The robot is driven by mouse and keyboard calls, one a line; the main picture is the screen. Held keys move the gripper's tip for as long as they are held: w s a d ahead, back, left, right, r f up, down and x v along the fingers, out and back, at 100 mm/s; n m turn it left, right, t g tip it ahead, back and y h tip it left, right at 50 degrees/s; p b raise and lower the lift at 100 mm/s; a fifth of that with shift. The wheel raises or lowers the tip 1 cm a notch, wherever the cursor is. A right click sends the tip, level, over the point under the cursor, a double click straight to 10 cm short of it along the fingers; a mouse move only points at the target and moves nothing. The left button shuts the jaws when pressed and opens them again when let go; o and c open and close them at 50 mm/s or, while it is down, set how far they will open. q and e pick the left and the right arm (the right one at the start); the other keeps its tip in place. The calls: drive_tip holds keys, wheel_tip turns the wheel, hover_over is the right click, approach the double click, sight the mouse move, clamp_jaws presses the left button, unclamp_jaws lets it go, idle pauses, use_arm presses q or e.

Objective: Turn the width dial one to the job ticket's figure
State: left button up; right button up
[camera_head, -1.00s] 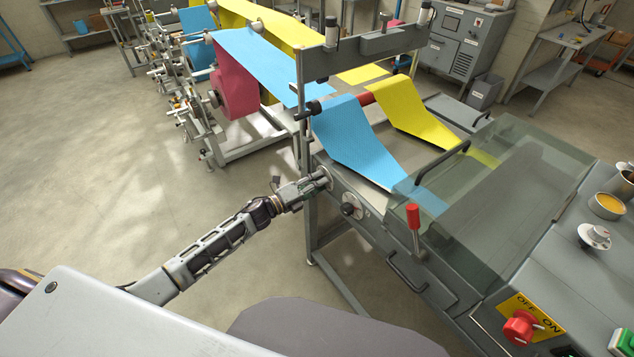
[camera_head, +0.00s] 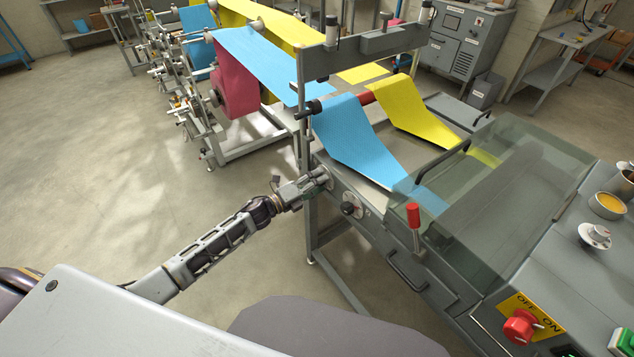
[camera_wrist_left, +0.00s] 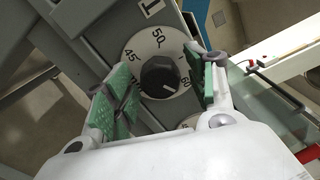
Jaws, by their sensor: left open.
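The width dial one is a black knob (camera_wrist_left: 160,77) on a round white scale plate (camera_wrist_left: 155,48) in the left wrist view. The figures 45, 50 and 60 show on the plate; its lower part is hidden. A white line on the knob points down and right, below the 60. My left gripper (camera_head: 318,184) is at the side of the machine in the head view. In the left wrist view its green-padded fingers (camera_wrist_left: 160,90) are open, one on each side of the knob, with gaps visible. My right gripper is not in view. I cannot make out the job ticket.
A second black dial (camera_head: 348,209) sits just right of my left gripper on the same panel. A red-handled lever (camera_head: 414,216) and a clear cover (camera_head: 500,190) are farther right. Blue film (camera_head: 355,140) and yellow film (camera_head: 415,110) run over the machine. The floor at left is clear.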

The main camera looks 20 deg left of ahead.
use_arm(q)
drive_tip(key=v, duration=1.2)
idle(0.6)
drive_tip(key=shift+w, duration=0.1)
idle(0.6)
